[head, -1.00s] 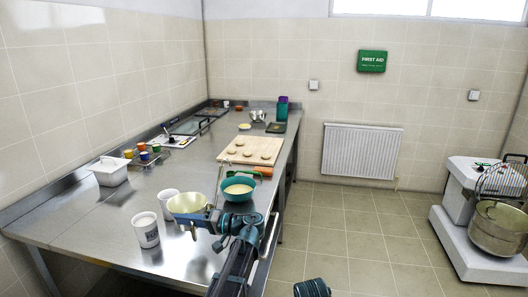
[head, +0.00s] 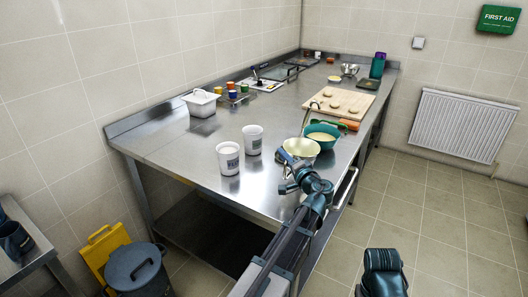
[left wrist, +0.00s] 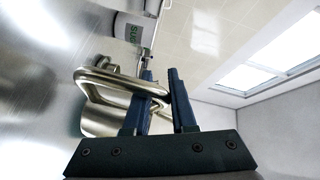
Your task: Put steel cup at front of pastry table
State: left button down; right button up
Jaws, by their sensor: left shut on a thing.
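In the left wrist view, the blue fingers of my left gripper (left wrist: 160,98) are shut on the looped handle of the steel cup (left wrist: 98,122). I cannot tell whether the cup touches the table top. My right gripper is not clearly visible.
A teal bowl (head: 322,131) sits right behind the cup. Two white tubs (head: 228,158) (head: 252,139) stand to its left. A wooden board (head: 341,101) with dough rounds lies farther back. The table's near left part is bare.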

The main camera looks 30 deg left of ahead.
pick_arm(q)
jog(key=a+f+b, duration=0.1)
jog(key=a, duration=0.3)
jog(key=s+a+f+b, duration=0.1)
jog(key=a+f+b, duration=0.1)
jog(key=a, duration=0.2)
jog(key=s+a+f+b, duration=0.1)
jog(key=a+f, duration=0.1)
jog(key=a, duration=0.2)
jog(key=shift+a+b, duration=0.2)
jog(key=shift+b, duration=0.15)
jog(key=shift+r, duration=0.15)
jog(key=c, duration=0.7)
grip_release()
jog(key=shift+c, duration=0.2)
jog(key=v, duration=1.2)
jog(key=shift+p, duration=0.35)
jog(key=shift+s, duration=0.1)
